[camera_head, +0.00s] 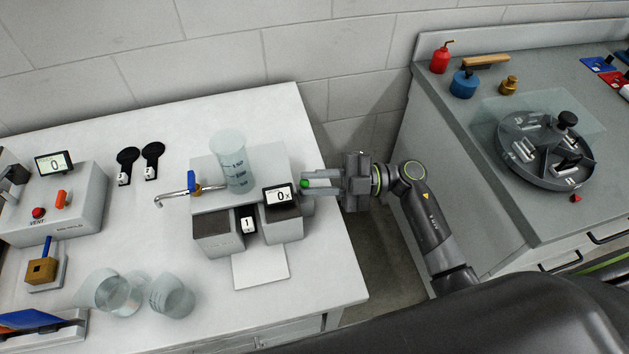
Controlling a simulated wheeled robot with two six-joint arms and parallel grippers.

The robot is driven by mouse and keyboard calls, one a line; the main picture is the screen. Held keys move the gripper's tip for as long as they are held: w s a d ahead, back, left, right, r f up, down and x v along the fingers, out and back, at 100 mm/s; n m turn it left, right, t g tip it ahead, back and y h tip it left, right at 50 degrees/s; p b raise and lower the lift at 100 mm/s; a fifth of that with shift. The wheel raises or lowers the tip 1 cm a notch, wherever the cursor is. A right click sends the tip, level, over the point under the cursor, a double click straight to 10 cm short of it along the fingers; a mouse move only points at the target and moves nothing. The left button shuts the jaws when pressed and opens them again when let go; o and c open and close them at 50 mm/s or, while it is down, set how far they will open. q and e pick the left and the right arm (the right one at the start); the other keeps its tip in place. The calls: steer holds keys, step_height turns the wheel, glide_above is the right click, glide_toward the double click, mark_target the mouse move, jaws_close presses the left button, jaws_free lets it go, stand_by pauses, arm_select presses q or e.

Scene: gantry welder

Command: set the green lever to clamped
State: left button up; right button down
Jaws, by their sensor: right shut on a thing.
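The device carries a small display (281,198) reading 0x. My left gripper is not in view.
A clear graduated beaker (230,165) stands on the device, with a blue-handled tap (194,188) beside it. Clear beakers (172,298) stand at the front left. A gap separates the white table (330,270) from the grey bench (460,120) with a round tray (520,170).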

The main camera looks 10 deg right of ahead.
steer(key=shift+s+f+n+g+b, duration=0.15)
steer(key=shift+s+n+b, duration=0.15)
steer(key=shift+n+b, duration=0.45)
steer(key=shift+s+f+n+g+b, duration=0.2)
steer(key=shift+n+b, duration=0.3)
steer(key=shift+n, duration=0.45)
steer(key=shift+s+r, duration=0.1)
steer(key=c, duration=1.4)
jaws_free()
steer(key=shift+o, duration=0.2)
steer(key=shift+d, duration=0.1)
steer(key=d+f+b, duration=0.1)
steer(key=d+b, duration=0.1)
steer(key=d, duration=0.6)
steer(key=s+d+f+b, duration=0.1)
steer(key=d+b, duration=0.2)
steer(key=d, duration=0.6)
steer(key=shift+s+f, duration=0.2)
steer(key=shift+f, duration=0.1)
steer(key=shift+w, duration=0.1)
